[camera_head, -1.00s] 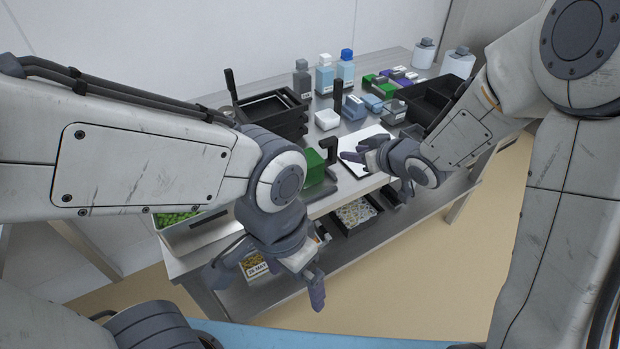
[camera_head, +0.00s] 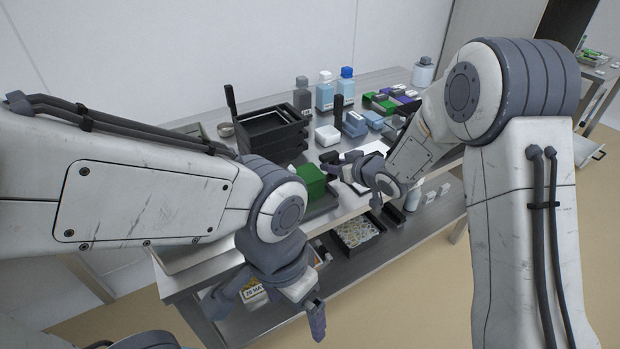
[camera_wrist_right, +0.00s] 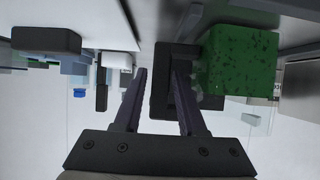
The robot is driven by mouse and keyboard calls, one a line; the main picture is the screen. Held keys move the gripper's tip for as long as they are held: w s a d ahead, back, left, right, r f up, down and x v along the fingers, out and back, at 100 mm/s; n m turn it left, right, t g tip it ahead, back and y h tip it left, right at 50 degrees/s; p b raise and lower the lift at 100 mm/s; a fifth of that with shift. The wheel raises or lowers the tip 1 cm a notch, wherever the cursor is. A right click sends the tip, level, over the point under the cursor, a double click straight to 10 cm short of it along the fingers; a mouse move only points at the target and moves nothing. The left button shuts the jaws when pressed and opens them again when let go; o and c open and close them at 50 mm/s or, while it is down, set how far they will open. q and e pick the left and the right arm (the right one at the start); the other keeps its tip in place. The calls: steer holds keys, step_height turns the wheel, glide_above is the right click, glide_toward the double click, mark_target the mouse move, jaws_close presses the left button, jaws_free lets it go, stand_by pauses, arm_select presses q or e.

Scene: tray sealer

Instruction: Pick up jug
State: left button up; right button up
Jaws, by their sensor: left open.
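No vessel with a clear jug handle shows. A white container with a grey cap (camera_head: 423,72), possibly the jug, stands at the table's back right in the head view, beside my right arm. My right gripper (camera_head: 340,163) is over the table's front middle, well short of that container. In the right wrist view its two fingers (camera_wrist_right: 161,75) are apart with nothing held, and a green block (camera_wrist_right: 240,62) is close beside them. My left gripper (camera_head: 268,306) is open and empty, low in front of the table's front edge.
Black stacked trays (camera_head: 270,128), bottles with grey, white and blue caps (camera_head: 346,88), a white box (camera_head: 327,136) and a green block (camera_head: 311,182) crowd the table. A lower shelf holds a bin of patterned pieces (camera_head: 357,232). Open floor lies at right.

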steer(key=shift+w+a, duration=0.1)
steer(key=shift+w, duration=0.1)
jaws_close()
steer(key=shift+r, duration=0.1)
